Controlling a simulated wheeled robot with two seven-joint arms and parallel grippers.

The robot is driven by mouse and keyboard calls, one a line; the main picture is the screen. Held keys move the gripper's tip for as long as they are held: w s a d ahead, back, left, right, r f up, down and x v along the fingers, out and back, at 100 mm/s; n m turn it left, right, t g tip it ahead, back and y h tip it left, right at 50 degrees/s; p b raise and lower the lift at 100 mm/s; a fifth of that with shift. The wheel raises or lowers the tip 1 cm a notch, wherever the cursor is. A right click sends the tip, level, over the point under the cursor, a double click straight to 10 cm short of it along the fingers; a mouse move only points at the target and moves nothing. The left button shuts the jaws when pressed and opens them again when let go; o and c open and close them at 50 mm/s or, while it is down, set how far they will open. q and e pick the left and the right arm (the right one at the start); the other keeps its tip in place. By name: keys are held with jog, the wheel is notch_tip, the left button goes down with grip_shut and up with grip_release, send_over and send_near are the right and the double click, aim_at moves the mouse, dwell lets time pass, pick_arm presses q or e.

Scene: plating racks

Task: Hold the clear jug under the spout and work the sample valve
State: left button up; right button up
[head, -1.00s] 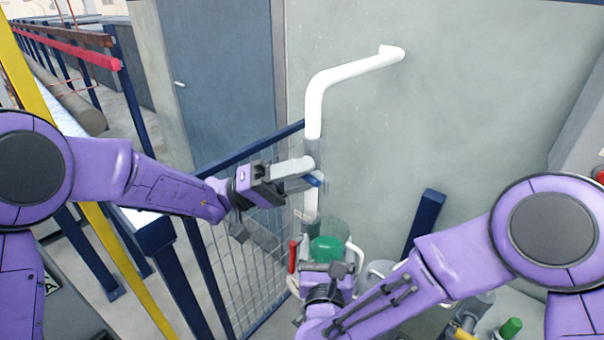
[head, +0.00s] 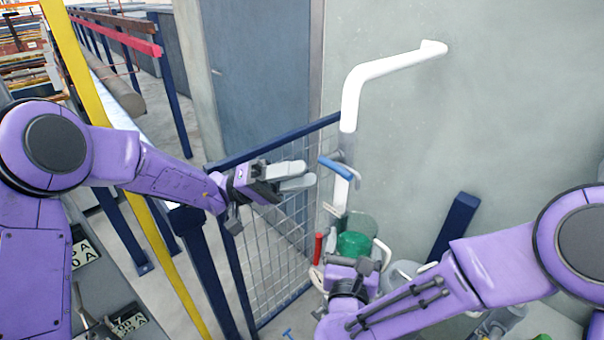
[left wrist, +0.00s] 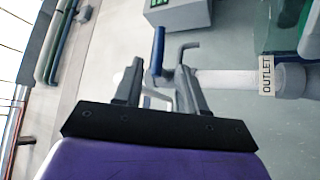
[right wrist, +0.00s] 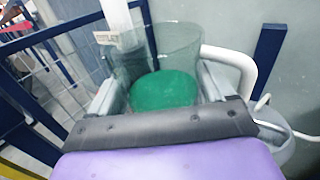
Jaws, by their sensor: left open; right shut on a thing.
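The clear jug (head: 357,222), green in its lower part, stands upright below the white pipe. My right gripper (head: 355,266) is shut on it, and the right wrist view shows the jug (right wrist: 180,48) between the fingers. The sample valve has a blue handle (head: 335,168) on the pipe, slanting down to the right. My left gripper (head: 297,177) is open and empty, a little left of the handle. In the left wrist view the handle (left wrist: 158,52) lies beyond the fingertips. The spout's mouth over the jug is not clear.
An OUTLET label (left wrist: 265,76) is on the pipe. A blue-framed mesh fence (head: 270,235) stands to the left. A red handle (head: 318,247) and a white curved bar (head: 384,253) are close beside the jug. A blue post (head: 455,222) leans to the right.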

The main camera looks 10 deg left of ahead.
jog(key=shift+s, duration=0.1)
jog(key=shift+s+a, duration=0.4)
jog(key=shift+s, duration=0.3)
jog(key=s+a+b, duration=0.2)
jog(key=s+a, duration=0.1)
jog(key=s, duration=0.7)
jog(key=shift+a, duration=0.25)
jog(key=shift+s, duration=0.1)
